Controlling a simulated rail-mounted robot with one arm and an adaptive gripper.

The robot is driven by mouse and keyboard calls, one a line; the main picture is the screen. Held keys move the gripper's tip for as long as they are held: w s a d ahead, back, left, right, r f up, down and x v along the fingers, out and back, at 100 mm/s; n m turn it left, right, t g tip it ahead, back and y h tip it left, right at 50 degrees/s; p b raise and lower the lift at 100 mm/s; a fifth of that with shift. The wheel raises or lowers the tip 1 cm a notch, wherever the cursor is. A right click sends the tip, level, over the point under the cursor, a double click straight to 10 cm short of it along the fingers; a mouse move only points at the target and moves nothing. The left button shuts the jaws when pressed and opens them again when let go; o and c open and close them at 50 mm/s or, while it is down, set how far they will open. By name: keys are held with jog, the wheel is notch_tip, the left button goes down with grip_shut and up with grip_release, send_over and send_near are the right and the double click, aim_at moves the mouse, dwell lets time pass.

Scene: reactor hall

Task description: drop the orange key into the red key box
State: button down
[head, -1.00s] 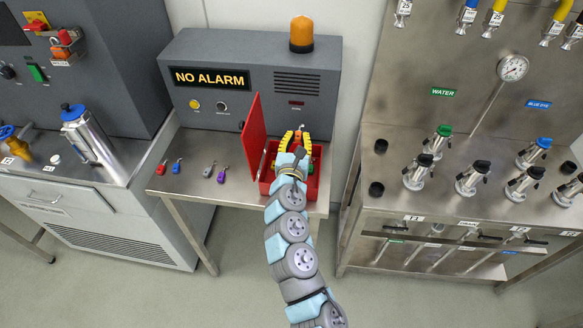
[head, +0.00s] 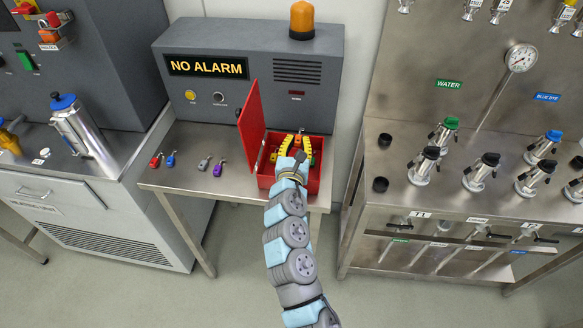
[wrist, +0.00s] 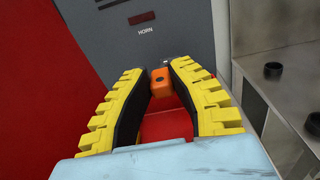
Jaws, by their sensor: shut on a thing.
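The red key box (head: 262,181) stands on the steel table with its red lid (head: 252,124) swung up on the left side. My gripper (head: 297,141) is over the box opening. In the wrist view my gripper (wrist: 161,72) has its yellow fingers shut on the orange key (wrist: 161,83), held at the fingertips. Red of the box (wrist: 166,125) shows below and between the fingers. In the head view the key is mostly hidden by the fingers, and my wrist covers part of the box's front and inside.
Red, blue, grey and purple keys (head: 217,168) lie on the table (head: 185,147) left of the box. The grey alarm panel (head: 215,125) stands behind the box. A steel rack with valves (head: 470,200) is on the right.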

jog(key=c, duration=1)
grip_release()
jog(key=shift+s+f, duration=0.1)
jog(key=shift+s, duration=0.7)
jog(key=shift+s+a, duration=0.2)
jog(key=shift+s, duration=1.5)
jog(key=shift+s+a, duration=0.25)
jog(key=shift+s, duration=1.5)
jog(key=shift+s+a, duration=0.2)
jog(key=shift+s, duration=1.5)
